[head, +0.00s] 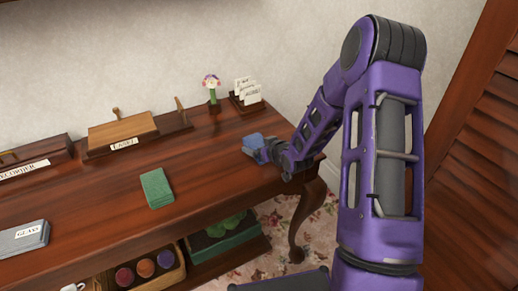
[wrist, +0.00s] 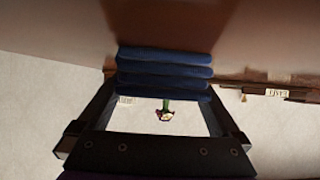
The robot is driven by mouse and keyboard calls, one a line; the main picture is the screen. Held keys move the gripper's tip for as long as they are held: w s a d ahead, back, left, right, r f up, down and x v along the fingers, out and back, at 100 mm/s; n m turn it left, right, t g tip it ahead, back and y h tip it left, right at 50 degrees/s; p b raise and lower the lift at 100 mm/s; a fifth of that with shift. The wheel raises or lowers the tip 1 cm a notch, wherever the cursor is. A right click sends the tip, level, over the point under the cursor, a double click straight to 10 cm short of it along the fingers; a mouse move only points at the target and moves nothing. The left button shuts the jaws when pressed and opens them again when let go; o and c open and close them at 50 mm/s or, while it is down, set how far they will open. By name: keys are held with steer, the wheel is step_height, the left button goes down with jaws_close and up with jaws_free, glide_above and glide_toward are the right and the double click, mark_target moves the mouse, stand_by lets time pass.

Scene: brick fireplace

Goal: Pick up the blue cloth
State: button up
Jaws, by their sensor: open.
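The blue cloth (head: 252,141) is a small folded stack on the right end of the wooden table. In the wrist view the blue cloth (wrist: 165,72) shows as several dark blue folded layers, between and just beyond the two fingers. My gripper (head: 261,153) is low at the table's right end, right beside the cloth. In the wrist view my gripper (wrist: 161,86) is open, with one finger on each side of the cloth. I cannot tell whether the fingers touch it.
A green folded cloth (head: 157,188) lies to the left on the table (head: 205,158). A flower figure (head: 212,88) and a card holder (head: 247,96) stand behind. A labelled wooden case (head: 123,133) stands at the back. A grey labelled stack (head: 24,239) lies far left.

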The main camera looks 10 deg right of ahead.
steer(key=c, duration=1.3)
